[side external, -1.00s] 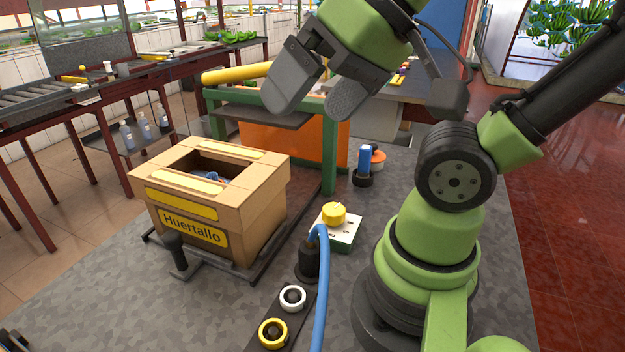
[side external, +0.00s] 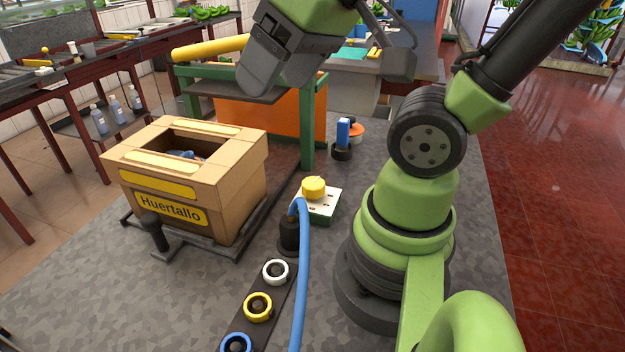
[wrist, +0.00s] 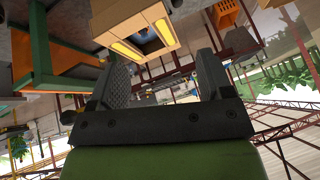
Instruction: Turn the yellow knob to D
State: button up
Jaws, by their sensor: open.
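The yellow knob (side external: 314,187) sits on a small white-topped box with a green base (side external: 322,208) on the grey table, left of my arm's base. Dark marks show on the white top, but they are too small to read, so I cannot tell where the knob points. My gripper (side external: 276,92) is high above the table, up and to the left of the knob, well apart from it. In the wrist view my gripper (wrist: 163,75) has its two fingers spread with nothing between them. The knob does not show clearly in the wrist view.
A cardboard box (side external: 228,190) labelled Huertallo stands left of the knob. A blue hose (side external: 302,270) rises from a black holder (side external: 289,234) just in front of the knob box. White, yellow and blue rings (side external: 258,306) lie on a dark strip. A blue-and-orange item (side external: 344,134) stands behind.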

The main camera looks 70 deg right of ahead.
jog(key=w+d+f+n+g+h, duration=0.1)
jog(key=w+d+f+n+g, duration=0.2)
jog(key=d+f+n, duration=0.3)
jog(key=n+g, duration=0.4)
jog(key=n, duration=0.2)
send_near(312, 182)
jog(key=shift+s+d+f, duration=0.15)
jog(key=shift+s+f, duration=0.05)
notch_tip(312, 182, down, 9)
jog(key=shift+s+f, duration=0.1)
jog(key=shift+s, duration=0.05)
jog(key=c, duration=0.9)
